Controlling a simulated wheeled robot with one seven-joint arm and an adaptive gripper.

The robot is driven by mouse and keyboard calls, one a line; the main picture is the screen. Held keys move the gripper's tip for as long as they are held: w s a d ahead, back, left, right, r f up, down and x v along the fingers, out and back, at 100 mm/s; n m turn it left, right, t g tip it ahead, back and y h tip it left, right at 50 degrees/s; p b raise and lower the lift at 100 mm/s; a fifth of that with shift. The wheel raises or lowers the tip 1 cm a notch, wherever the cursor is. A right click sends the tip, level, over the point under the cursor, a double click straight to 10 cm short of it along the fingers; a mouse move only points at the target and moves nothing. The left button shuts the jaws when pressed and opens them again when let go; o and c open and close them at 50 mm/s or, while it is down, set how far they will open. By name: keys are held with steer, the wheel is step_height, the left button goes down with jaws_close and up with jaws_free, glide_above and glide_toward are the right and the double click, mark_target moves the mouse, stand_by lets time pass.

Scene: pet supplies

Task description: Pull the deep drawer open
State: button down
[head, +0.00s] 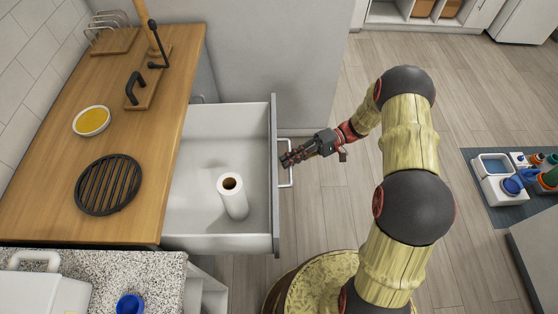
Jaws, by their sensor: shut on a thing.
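The deep drawer (185,225) stands well out from the wooden-topped cabinet. Its inside is white and its front panel (275,185) is grey. A white paper roll (234,199) stands upright inside it. The drawer's pale bar handle (290,178) is on the outer side of the front panel. My gripper (286,160) comes in from the right and is shut on the handle near its upper part. The fingers hide part of the handle.
The wooden counter (50,205) holds a black round trivet (108,185), a yellow-filled bowl (91,121) and a rack (112,38). A speckled counter (150,268) is at lower left. A mat with bottles and tubs (480,197) lies at right. Floor (330,215) near the drawer is clear.

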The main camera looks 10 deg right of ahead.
steer(key=shift+s+d+f, duration=0.1)
steer(key=shift+s+d, duration=0.05)
steer(key=shift+d, duration=0.55)
steer(key=c, duration=2.2)
jaws_free()
steer(key=shift+o, duration=0.2)
steer(key=shift+d, duration=0.1)
steer(key=v, duration=1.1)
steer(key=shift+d, duration=0.4)
